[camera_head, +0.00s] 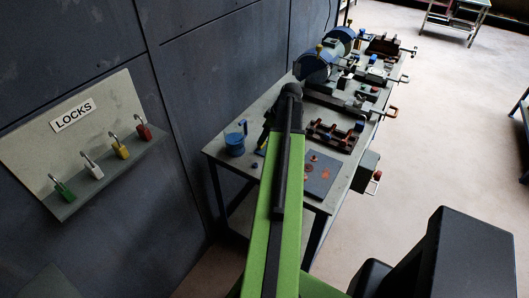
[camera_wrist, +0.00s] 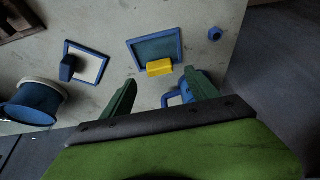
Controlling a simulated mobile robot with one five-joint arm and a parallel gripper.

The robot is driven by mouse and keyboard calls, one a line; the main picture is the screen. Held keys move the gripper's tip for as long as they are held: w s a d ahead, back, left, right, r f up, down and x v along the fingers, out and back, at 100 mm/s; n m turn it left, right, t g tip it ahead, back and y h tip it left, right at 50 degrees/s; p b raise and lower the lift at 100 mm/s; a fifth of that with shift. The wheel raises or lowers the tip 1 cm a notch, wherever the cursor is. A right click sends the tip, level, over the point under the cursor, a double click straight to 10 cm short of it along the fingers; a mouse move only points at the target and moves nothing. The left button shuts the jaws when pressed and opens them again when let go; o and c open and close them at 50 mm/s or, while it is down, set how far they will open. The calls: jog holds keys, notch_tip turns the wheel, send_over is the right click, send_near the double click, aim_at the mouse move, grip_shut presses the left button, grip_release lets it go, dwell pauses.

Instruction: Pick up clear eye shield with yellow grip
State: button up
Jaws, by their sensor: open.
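The eye shield with the yellow grip (camera_wrist: 155,50) lies on the bench top in the wrist view. It has a blue frame, a dark teal see-through pane and a yellow block on its near edge. My gripper (camera_wrist: 161,78) is open, with its two green fingers apart. The fingertips point toward the yellow block, which shows just beyond the gap between them. Nothing is held. Height above the bench is hard to tell. In the head view my arm hides most of this spot.
A similar blue-framed shield with a dark blue grip (camera_wrist: 85,62) lies left. A blue nut (camera_wrist: 214,33) lies right. Tools crowd the far bench.

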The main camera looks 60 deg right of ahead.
jog(key=b+x, duration=0.5)
jog(key=shift+f, duration=0.2)
jog(key=shift+r, duration=0.2)
jog(key=c, duration=1.5)
